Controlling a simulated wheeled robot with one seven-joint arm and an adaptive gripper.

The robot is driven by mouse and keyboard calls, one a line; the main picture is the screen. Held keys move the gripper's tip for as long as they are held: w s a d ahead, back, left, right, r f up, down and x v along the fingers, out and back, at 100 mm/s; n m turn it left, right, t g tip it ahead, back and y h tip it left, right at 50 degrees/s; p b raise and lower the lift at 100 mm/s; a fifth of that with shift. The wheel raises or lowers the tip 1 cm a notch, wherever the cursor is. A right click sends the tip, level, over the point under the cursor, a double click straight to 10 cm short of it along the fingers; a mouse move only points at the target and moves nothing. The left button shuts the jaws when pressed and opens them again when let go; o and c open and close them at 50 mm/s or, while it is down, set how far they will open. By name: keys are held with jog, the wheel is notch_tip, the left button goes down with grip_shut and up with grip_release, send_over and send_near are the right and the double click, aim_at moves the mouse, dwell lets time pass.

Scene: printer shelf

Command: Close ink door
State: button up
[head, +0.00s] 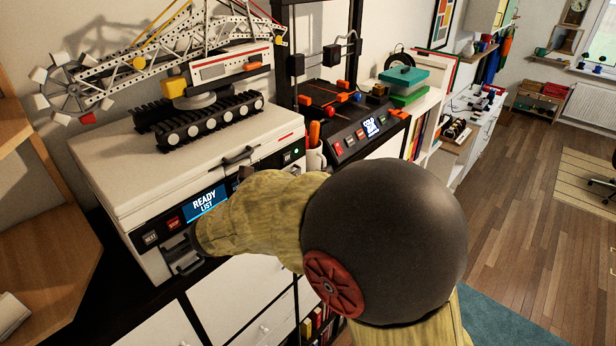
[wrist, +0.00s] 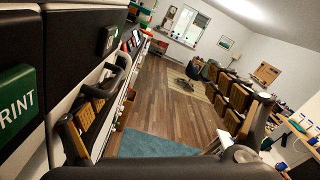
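The white printer (head: 110,170) stands on a dark-topped cabinet in the head view, with a dark front panel and a lit "READY LIST" screen (head: 205,203). I cannot pick out the ink door for certain; my arm covers part of the front. My forearm reaches across that front, and its end is at the lower left, near a small grey part. In the wrist view, my gripper (wrist: 180,85) has its dark, tan-padded fingers spread at left and right, with nothing seen between them. The left finger is close beside the printer front, by the green PRINT button (wrist: 15,102); contact cannot be told.
A crane-like model (head: 205,110) sits on the printer. A dark 3D printer (head: 335,105) stands to its right. A wooden shelf (head: 50,240) is close on the left. Wooden floor (head: 510,220) lies open at the right.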

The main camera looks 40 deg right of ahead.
notch_tip(320, 180, up, 6)
jog(key=w+m, duration=0.1)
jog(key=shift+h, duration=0.3)
jog(key=shift+n, duration=0.3)
jog(key=f, duration=0.3)
jog(key=s+f, duration=0.1)
jog(key=shift+a+f, duration=0.15)
jog(key=shift+a, duration=0.1)
jog(key=shift+c, duration=1)
jog(key=shift+w+a+f, duration=0.1)
jog(key=shift+a, duration=0.6)
jog(key=shift+c, duration=0.9)
jog(key=s+a, duration=0.2)
jog(key=a, duration=0.1)
jog(key=shift+a+p, duration=0.3)
jog(key=shift+p, duration=0.1)
jog(key=c, duration=0.8)
jog(key=shift+a+f+p, duration=0.2)
jog(key=shift+a+p, duration=0.15)
jog(key=shift+a, duration=0.85)
jog(key=shift+a+f+p, duration=0.15)
jog(key=shift+a+p, duration=0.15)
jog(key=shift+a, duration=0.85)
jog(key=shift+r+p, duration=0.1)
jog(key=shift+p, duration=0.35)
